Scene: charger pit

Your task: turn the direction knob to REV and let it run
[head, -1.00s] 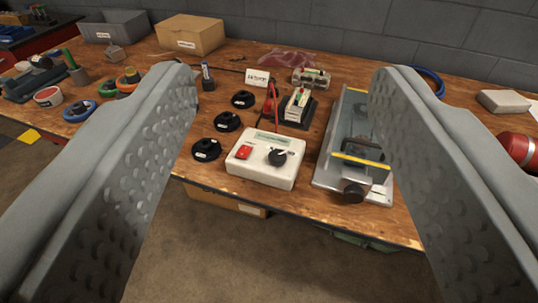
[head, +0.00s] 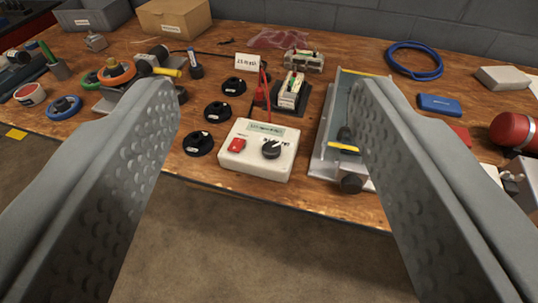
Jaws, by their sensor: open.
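The direction knob (head: 271,149) is a round black knob with a pale pointer mark. It sits on the right part of a white control box (head: 256,168) near the table's front edge. The lettering around the knob is too small to read. A red switch (head: 236,145) is on the box's left part, and a greenish label strip (head: 266,129) runs along its back. My gripper (head: 262,100) is open and empty. Its two grey dimpled fingers stand wide apart in the picture, with the box showing between them. Neither finger appears to touch the box.
Black round pieces (head: 198,143) stand left of the box. Behind it are a device on a black base (head: 290,92) with a red cable and a small sign (head: 247,63). A metal channel fixture (head: 326,150) stands close on the right, partly hidden by my finger. Floor lies in front.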

